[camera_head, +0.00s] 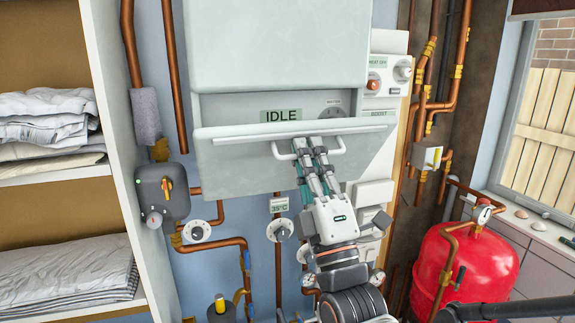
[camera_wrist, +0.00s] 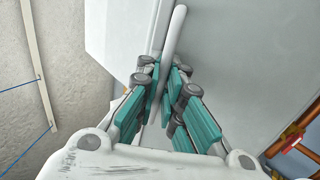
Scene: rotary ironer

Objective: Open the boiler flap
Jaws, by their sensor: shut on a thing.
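The boiler flap (camera_head: 235,160) is a pale grey panel at the bottom of the boiler's front in the head view. Its top edge stands out from the casing, so it looks tilted partly open, and the panel with the IDLE display (camera_head: 281,115) shows behind it. A white bar handle (camera_head: 283,155) is on the flap's front. My gripper (camera_head: 311,148) reaches up from below and is shut on the handle. In the wrist view the teal-padded fingers of my gripper (camera_wrist: 164,88) are on both sides of the white bar (camera_wrist: 174,38). The fingers hide part of the handle.
Shelves with folded linen (camera_head: 55,270) stand at the left. Copper pipes, valves and gauges (camera_head: 280,229) run below the boiler. A red tank (camera_head: 465,262) and a window (camera_head: 545,130) are at the right.

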